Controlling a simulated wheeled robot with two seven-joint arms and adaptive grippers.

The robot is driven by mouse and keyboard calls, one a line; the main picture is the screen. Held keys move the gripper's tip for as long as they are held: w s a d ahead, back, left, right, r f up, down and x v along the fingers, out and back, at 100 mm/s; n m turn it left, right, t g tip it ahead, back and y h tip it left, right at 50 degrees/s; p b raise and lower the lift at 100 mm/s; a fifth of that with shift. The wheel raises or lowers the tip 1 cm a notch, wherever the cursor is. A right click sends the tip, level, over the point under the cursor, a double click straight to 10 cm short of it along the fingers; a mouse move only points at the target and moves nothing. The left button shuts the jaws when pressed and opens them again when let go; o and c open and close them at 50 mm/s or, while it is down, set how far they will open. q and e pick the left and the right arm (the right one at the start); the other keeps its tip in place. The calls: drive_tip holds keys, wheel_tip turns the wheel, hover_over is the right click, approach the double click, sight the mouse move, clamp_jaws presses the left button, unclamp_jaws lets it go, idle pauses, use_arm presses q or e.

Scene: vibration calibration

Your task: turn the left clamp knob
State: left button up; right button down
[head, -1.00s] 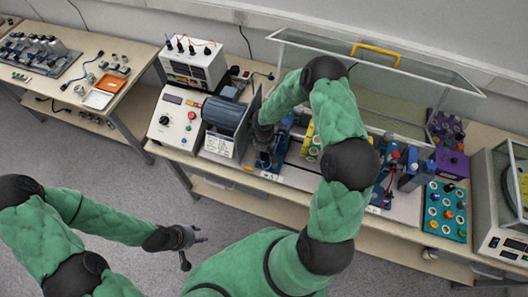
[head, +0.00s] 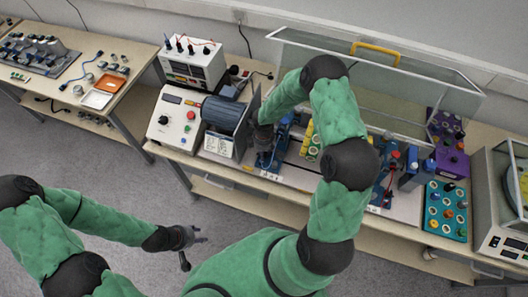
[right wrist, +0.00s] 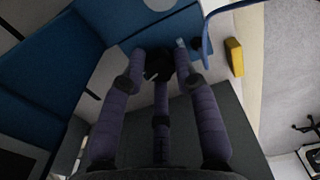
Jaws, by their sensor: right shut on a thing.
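The left clamp (head: 284,133) is a blue block on the bench, partly hidden by my right arm in the head view; blue surfaces also fill the upper left of the right wrist view (right wrist: 135,25). Its small dark knob (right wrist: 159,66) is between the fingertips of my right gripper (right wrist: 163,72). The purple fingers are shut on the knob from several sides. In the head view my right gripper (head: 266,158) is low at the clamp, and the knob is hidden there. My left gripper (head: 196,236) is empty, fingers spread, over the floor in front of the bench.
A motor unit (head: 224,113) and a control box (head: 175,118) stand left of my right gripper. A clear cover with a yellow handle (head: 376,52) stands behind. A teal tray (head: 446,211) and a second blue clamp (head: 413,176) are to the right.

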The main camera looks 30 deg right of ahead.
drive_tip(key=n, duration=0.3)
drive_tip(key=shift+w+n, duration=0.1)
drive_tip(key=shift+n, duration=0.2)
drive_tip(key=shift+a+n+p, duration=0.1)
drive_tip(key=shift+n+p, duration=0.25)
drive_tip(key=shift+n, duration=1.15)
drive_tip(key=c, duration=0.9)
unclamp_jaws()
drive_tip(key=shift+a, duration=0.1)
